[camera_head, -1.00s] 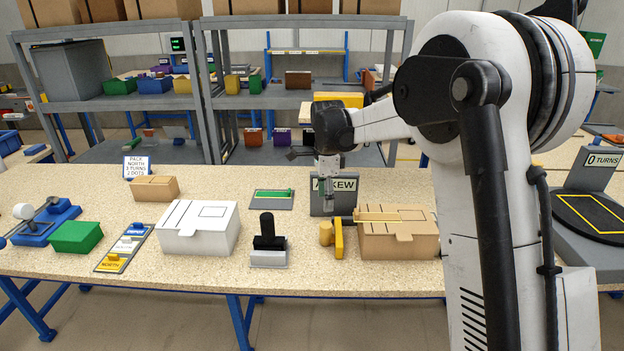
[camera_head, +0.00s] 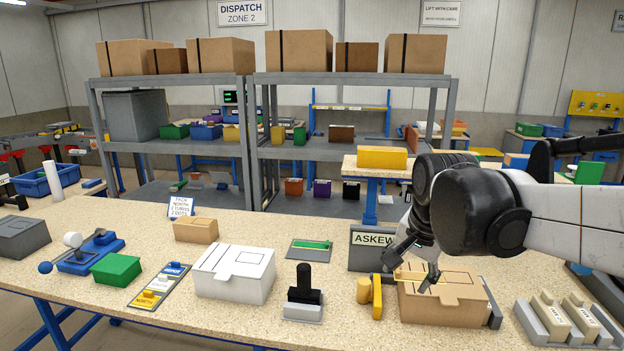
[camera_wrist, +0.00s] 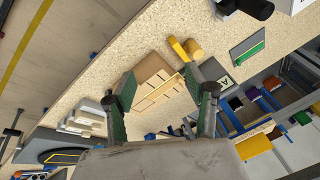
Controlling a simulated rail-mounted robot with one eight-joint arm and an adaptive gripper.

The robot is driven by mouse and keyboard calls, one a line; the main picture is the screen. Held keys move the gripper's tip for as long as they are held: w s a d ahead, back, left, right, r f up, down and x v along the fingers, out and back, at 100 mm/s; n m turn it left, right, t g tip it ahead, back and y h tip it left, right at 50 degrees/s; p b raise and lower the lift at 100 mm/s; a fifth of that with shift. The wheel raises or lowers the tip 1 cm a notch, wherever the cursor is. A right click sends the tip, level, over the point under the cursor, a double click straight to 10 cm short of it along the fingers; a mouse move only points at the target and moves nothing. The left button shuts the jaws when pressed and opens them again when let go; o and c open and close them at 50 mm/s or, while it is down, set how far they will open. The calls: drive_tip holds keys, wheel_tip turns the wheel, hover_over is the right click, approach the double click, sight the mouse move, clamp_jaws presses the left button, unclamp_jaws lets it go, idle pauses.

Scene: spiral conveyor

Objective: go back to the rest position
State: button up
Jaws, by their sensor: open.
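The carton (camera_wrist: 152,82) shows beyond and between the fingertips there, small enough that a gap seems to lie between.
On the bench (camera_head: 345,308) stand the ASKEW sign (camera_head: 366,246), yellow piece (camera_head: 376,297), black-handled stamp (camera_head: 303,289), white box (camera_head: 235,273), green block (camera_head: 116,269) and blue lever unit (camera_head: 90,252). A grey holder (camera_head: 539,325) with pale blocks is front right. Shelves (camera_head: 355,153) stand behind.

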drive_tip(key=s+d+f+n+t, duration=0.1)
drive_tip(key=s+f+n, duration=0.2)
drive_tip(key=s, duration=0.5)
drive_tip(key=s+f+n+t+b, duration=0.1)
drive_tip(key=s+f+n+t, duration=0.1)
drive_tip(key=s, duration=0.6)
drive_tip(key=f+n, duration=0.1)
drive_tip(key=n, duration=0.1)
drive_tip(key=shift+s+d+f+n, duration=0.15)
drive_tip(key=shift+d+f+n, duration=0.05)
drive_tip(key=shift+d+n, duration=0.2)
